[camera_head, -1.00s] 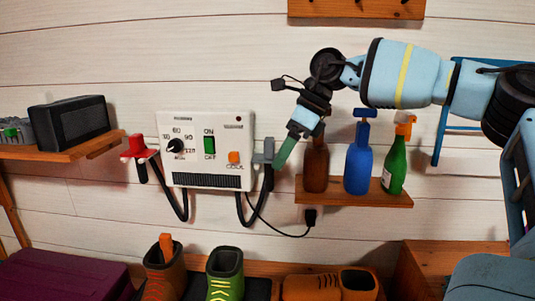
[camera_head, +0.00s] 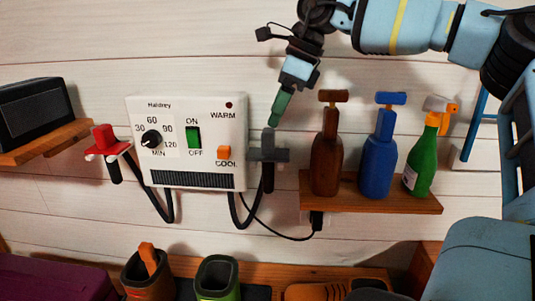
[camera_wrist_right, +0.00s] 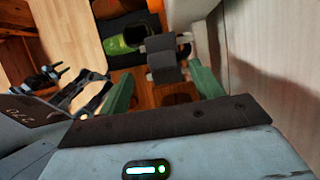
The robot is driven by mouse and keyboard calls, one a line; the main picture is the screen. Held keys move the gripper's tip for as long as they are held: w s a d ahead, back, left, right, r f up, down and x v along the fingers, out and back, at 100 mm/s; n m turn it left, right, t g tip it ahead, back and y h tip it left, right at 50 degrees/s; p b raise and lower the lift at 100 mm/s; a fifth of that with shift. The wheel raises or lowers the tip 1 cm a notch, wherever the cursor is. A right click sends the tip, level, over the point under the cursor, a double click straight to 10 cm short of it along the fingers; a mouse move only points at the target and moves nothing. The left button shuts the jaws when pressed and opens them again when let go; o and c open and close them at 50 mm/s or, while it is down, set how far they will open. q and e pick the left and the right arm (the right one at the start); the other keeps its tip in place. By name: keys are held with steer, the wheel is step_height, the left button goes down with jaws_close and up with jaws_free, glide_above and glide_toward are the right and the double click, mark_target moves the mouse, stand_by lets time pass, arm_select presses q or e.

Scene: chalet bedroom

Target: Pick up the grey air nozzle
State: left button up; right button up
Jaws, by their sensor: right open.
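The grey air nozzle (camera_head: 268,153) sits at the right side of the white dryer box (camera_head: 170,178), with a black hose hanging below it. My right gripper (camera_head: 278,112) has green fingers and is just above the nozzle in the head view. In the right wrist view the grey nozzle (camera_wrist_right: 164,62) lies between the two spread green fingers of the right gripper (camera_wrist_right: 163,88), with gaps on both sides. I cannot tell exactly how deep it sits between them.
A red nozzle (camera_head: 104,140) hangs on the box's left side. A small wooden shelf (camera_head: 425,204) right of the grey nozzle holds brown (camera_head: 327,155), blue (camera_head: 378,160) and green (camera_head: 420,165) bottles. Shoes stand below. A black cable hangs between box and shelf.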

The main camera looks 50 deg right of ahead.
mark_target(269, 130)
steer(key=shift+a+f, duration=0.15)
steer(key=shift+f, duration=0.2)
steer(key=shift+d+p+x, duration=0.1)
steer(key=shift+p+x, duration=0.1)
steer(key=shift+x, duration=1.55)
steer(key=shift+d+p+x, duration=0.15)
steer(key=shift+p+x, duration=0.05)
steer(key=shift+x, duration=1.6)
steer(key=shift+w, duration=0.1)
steer(key=c, duration=1.1)
